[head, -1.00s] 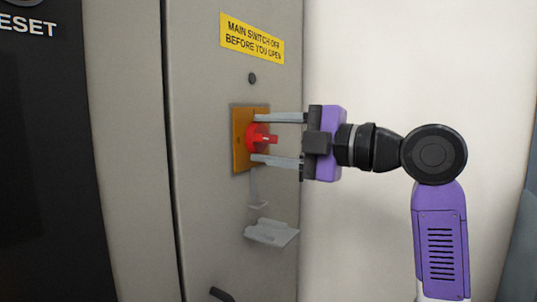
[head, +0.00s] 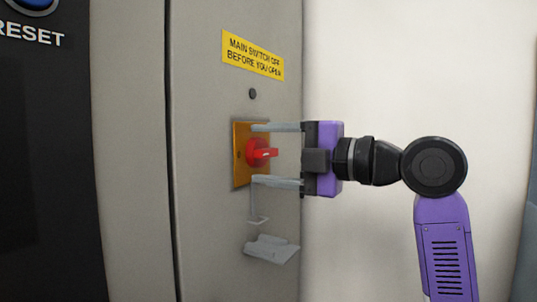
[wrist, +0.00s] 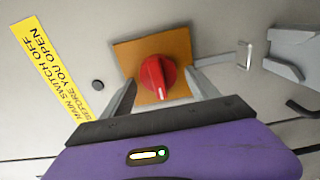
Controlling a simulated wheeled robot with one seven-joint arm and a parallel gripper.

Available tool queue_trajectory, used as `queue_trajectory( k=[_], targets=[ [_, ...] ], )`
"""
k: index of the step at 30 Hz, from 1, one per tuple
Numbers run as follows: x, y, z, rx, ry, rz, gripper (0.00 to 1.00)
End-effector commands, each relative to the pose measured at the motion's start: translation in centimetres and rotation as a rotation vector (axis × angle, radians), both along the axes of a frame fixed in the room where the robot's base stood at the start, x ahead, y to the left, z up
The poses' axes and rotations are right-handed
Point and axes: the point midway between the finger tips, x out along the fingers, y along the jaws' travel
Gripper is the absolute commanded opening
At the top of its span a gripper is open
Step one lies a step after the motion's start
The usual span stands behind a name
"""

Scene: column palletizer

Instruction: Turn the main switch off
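The main switch (head: 262,153) is a red rotary knob on an orange-yellow plate (head: 240,170) on the grey cabinet door. Its raised handle bar points sideways toward my gripper in the head view. In the wrist view the red knob (wrist: 158,74) has a white mark near the lower end of its bar. My gripper (head: 275,155) is open, one finger above the knob and one below. In the wrist view the fingers (wrist: 163,98) stand on either side of the knob with gaps. I cannot tell whether the fingertips touch the plate.
A yellow sign (head: 253,55) reads "MAIN SWITCH OFF BEFORE YOU OPEN". A round dark stud (head: 252,94) sits below it. A grey metal bracket (head: 271,249) juts from the door below the switch. A dark panel marked RESET (head: 45,150) is at the left.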

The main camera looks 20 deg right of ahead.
Motion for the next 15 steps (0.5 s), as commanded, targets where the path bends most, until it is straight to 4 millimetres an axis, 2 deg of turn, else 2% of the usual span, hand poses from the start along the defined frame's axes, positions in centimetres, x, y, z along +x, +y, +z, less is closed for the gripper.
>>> queue_trajectory(
  k=[10,15],
  targets=[
    [-0.1,-0.3,0.1,0.002,-0.001,-0.004,0.72],
    [-1.6,-1.5,0.1,0.003,-0.003,-0.007,0.72]
  ],
)
